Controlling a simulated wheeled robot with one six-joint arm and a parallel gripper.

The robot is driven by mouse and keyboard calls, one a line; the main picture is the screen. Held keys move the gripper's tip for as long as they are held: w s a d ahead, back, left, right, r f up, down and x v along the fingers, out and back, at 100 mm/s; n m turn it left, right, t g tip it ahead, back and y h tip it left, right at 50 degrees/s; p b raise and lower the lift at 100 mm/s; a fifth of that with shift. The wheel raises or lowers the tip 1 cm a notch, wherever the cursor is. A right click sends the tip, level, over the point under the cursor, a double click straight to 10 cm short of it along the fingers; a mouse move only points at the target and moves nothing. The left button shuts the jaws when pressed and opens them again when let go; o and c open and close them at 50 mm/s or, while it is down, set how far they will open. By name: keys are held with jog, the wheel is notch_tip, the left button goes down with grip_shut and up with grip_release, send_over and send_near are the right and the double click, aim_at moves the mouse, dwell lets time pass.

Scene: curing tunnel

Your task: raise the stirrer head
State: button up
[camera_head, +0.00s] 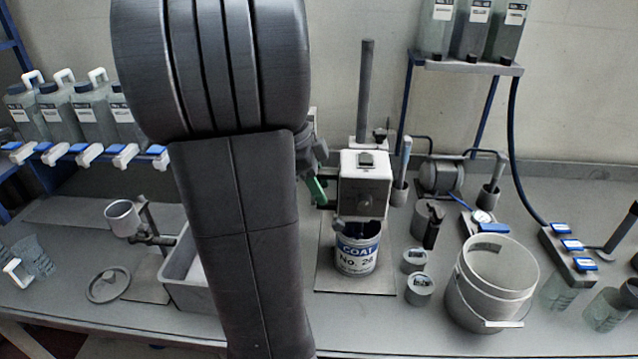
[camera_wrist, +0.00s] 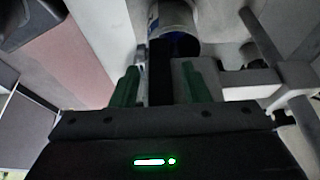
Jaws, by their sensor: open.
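The stirrer head (camera_head: 365,186) is a pale box with a dark front, mounted on an upright grey post (camera_head: 366,90). It sits low, right above an open can labelled COAT (camera_head: 357,255). My gripper (camera_head: 318,188), with green fingers, is just left of the head and partly hidden by my arm. In the wrist view my gripper (camera_wrist: 160,84) is open, its two green fingers apart. A dark bar (camera_wrist: 160,70) shows between them; I cannot tell whether it is touched. The can also shows beyond it in the wrist view (camera_wrist: 176,22).
A grey tray (camera_head: 183,275) is partly hidden behind my arm. A large pail (camera_head: 490,283) and small tins (camera_head: 419,289) stand right of the can. A cup on a stand (camera_head: 123,218) is at left. Bottles fill the left rack (camera_head: 92,112) and a raised shelf (camera_head: 466,66).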

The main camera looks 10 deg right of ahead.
grip_shut()
notch_tip(320, 180, up, 14)
jog(key=p, duration=0.7)
jog(key=shift+r, duration=0.1)
grip_release()
